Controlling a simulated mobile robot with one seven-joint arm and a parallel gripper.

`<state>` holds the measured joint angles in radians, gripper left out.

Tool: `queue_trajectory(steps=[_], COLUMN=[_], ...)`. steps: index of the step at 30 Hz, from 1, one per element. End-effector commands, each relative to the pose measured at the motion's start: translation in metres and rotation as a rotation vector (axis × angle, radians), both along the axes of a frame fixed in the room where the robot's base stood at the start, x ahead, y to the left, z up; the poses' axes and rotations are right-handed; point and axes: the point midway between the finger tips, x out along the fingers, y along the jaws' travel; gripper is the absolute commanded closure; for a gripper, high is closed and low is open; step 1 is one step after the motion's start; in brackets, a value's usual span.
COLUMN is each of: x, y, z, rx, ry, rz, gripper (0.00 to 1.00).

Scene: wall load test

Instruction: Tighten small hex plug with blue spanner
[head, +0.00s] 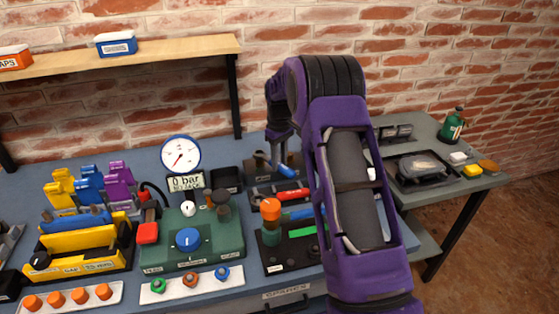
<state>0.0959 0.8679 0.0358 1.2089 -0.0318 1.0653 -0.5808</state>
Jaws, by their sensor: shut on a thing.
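My gripper (281,154) is at the back of the bench, left of my purple arm, pointing down. It is shut on a blue-handled tool (285,171), which looks like the blue spanner; its head is not clear. The tool is over or beside a dark grey block (262,166) near the wall. I cannot tell whether it touches the block. The small hex plug cannot be made out; it is too small or hidden by the gripper and arm.
A red-handled tool (292,195) and another blue-handled tool (306,213) lie in front. A green pressure unit (205,243) with a gauge (181,155) reading 0 bar stands left. A yellow rack (85,245) is further left. A grey side table (425,133) stands right.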

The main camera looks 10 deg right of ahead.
Motion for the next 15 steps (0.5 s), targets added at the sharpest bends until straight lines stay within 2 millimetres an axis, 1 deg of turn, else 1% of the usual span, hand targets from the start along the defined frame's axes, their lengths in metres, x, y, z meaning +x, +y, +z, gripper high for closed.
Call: queue_trajectory(steps=[15], x=[0.0002], y=[0.0001], z=[-0.0060], rx=[0.000], ry=[-0.001], rz=[0.000], gripper=[1.00])
